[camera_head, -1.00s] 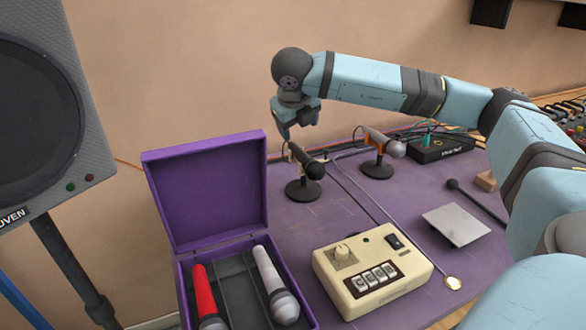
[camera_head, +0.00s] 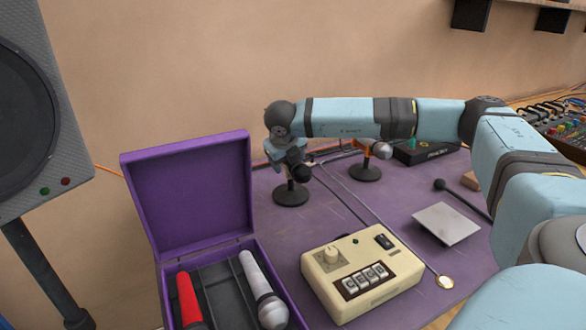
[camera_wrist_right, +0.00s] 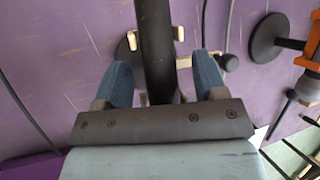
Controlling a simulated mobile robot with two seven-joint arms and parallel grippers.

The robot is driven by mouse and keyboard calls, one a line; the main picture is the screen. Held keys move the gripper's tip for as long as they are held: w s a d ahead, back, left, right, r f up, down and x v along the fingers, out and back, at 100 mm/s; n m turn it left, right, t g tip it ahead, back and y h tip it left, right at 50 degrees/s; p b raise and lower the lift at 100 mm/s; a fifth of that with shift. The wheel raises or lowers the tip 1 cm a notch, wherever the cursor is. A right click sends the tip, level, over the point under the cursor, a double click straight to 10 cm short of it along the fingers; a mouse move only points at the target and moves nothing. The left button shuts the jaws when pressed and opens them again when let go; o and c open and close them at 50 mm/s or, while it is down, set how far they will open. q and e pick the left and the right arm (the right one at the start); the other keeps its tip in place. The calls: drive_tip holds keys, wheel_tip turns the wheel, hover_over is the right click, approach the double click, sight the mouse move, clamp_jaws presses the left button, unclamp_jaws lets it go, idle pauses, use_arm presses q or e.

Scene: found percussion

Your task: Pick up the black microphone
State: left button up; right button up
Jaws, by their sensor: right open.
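The black microphone (camera_head: 301,172) rests on a small stand with a round black base (camera_head: 291,194) at the back of the purple table. In the right wrist view its dark body (camera_wrist_right: 155,50) runs between my two blue fingers. My right gripper (camera_head: 286,158) is over the microphone and partly hides it. In the right wrist view the gripper (camera_wrist_right: 165,80) is open, with one finger on each side of the microphone and a gap at both sides. My left gripper is not in view.
A second microphone (camera_head: 382,151) on a stand is close to the right. A purple open case (camera_head: 190,195) with a red microphone (camera_head: 188,297) and a silver one (camera_head: 262,285) stands at left. A cream button box (camera_head: 360,275) and a grey plate (camera_head: 447,223) lie in front.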

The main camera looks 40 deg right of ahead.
drive_tip(key=shift+f, duration=0.1)
drive_tip(key=c, duration=1.2)
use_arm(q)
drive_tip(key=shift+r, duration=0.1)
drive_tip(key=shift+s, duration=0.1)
